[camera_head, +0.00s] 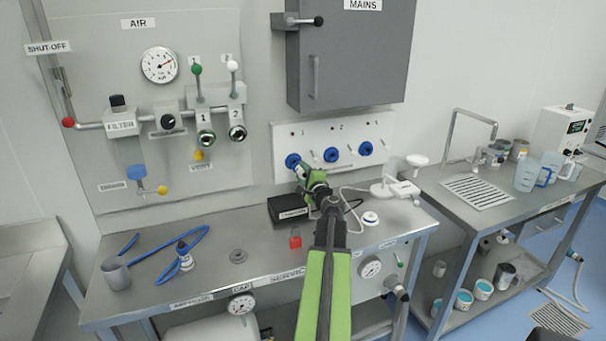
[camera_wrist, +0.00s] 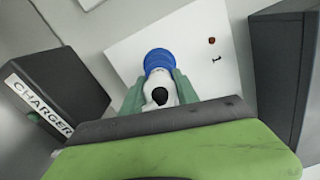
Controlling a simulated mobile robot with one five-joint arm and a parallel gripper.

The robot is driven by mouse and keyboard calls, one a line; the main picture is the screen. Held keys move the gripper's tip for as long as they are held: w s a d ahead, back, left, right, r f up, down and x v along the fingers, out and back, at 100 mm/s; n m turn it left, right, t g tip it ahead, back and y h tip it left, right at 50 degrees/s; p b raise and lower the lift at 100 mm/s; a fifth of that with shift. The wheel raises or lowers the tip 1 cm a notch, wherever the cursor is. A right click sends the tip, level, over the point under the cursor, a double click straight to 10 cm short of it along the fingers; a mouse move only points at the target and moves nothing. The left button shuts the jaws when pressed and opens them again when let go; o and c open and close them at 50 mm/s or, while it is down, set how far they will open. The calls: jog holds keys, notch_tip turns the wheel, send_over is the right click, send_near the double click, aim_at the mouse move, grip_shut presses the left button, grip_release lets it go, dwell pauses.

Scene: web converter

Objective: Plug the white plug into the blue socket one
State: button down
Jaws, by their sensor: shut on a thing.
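The blue socket one (camera_head: 292,160) is the leftmost of three blue sockets on the white wall panel (camera_head: 312,138). In the wrist view the blue socket (camera_wrist: 158,61) is straight ahead of my gripper. The white plug (camera_wrist: 160,93) is between the two green fingers of my gripper (camera_wrist: 159,88), which is shut on it. The plug's front end meets or overlaps the blue ring; I cannot tell how far it is in. In the head view my gripper (camera_head: 302,171) is at socket one and hides most of the plug.
Two more blue sockets (camera_head: 331,155) (camera_head: 365,148) are to the right. A black charger box (camera_head: 286,209) stands below, close on the left in the wrist view (camera_wrist: 55,92). A grey mains cabinet (camera_head: 352,55) hangs above.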

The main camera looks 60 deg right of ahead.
jog(key=shift+x, duration=1.55)
jog(key=c, duration=0.8)
grip_release()
jog(key=shift+c, duration=0.2)
jog(key=shift+a, duration=0.1)
